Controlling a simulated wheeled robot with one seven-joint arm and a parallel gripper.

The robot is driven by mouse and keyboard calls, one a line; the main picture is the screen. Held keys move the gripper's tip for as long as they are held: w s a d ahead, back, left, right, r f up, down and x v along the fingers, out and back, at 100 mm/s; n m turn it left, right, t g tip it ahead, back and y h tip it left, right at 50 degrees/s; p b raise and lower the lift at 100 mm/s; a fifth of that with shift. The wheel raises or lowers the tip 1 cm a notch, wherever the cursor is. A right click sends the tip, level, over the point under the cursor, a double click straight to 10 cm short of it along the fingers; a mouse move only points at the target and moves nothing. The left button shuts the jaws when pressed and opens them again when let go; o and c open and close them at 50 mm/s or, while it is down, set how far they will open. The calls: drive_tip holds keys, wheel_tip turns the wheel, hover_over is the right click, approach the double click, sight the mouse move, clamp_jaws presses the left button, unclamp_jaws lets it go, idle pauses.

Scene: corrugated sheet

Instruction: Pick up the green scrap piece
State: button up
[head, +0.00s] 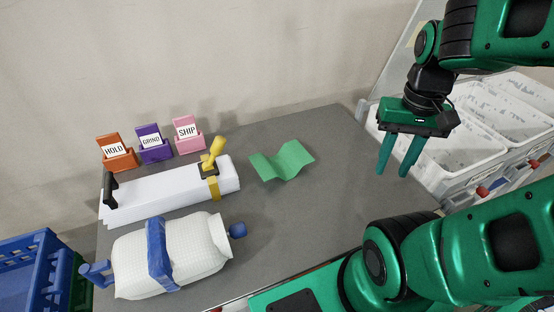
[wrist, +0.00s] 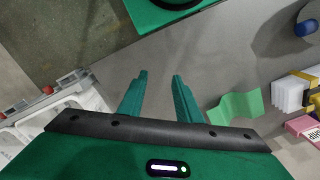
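The green scrap piece (head: 283,161) is a bent, wavy green sheet lying on the grey table, right of the white block with the yellow handle. In the wrist view the scrap (wrist: 236,107) lies to the right of my fingers. My gripper (head: 397,172) is raised above the right end of the table, fingers pointing down, apart from the scrap. In the wrist view its two green fingers (wrist: 160,76) stand apart with nothing between them, so it is open and empty.
Orange, purple and pink holders (head: 154,147) labelled HOLD, GRIND and SHIP stand along the back. A white strapped bag (head: 196,250) lies in front of the white block (head: 150,193). White crates (head: 450,165) stand at right, a blue crate (head: 25,275) at left. The table (head: 330,200) around the scrap is clear.

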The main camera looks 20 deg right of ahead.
drive_tip(key=shift+o, duration=0.9)
drive_tip(key=o, duration=0.5)
drive_tip(key=shift+s+a+r, duration=0.1)
drive_tip(key=shift+s+r, duration=0.1)
drive_tip(key=shift+s, duration=0.05)
drive_tip(key=o, duration=0.5)
drive_tip(key=shift+w+a+r+n, duration=0.15)
drive_tip(key=shift+w+n, duration=0.1)
drive_tip(key=shift+n, duration=0.35)
drive_tip(key=o, duration=0.6)
drive_tip(key=w+a+n, duration=0.1)
drive_tip(key=w+n, duration=0.3)
drive_tip(key=w, duration=0.1)
drive_tip(key=w+a+n, duration=0.1)
drive_tip(key=w+n, duration=0.2)
drive_tip(key=shift+w+a+f+y, duration=0.25)
drive_tip(key=shift+a+f+y, duration=0.05)
drive_tip(key=shift+f+y, duration=0.1)
drive_tip(key=n+y, duration=0.3)
drive_tip(key=n, duration=1.4)
approach(258, 167)
drive_tip(key=shift+y, duration=0.3)
drive_tip(key=x, duration=0.4)
drive_tip(key=shift+d+f, duration=0.15)
drive_tip(key=shift+f, duration=0.15)
drive_tip(key=shift+x, duration=2.95)
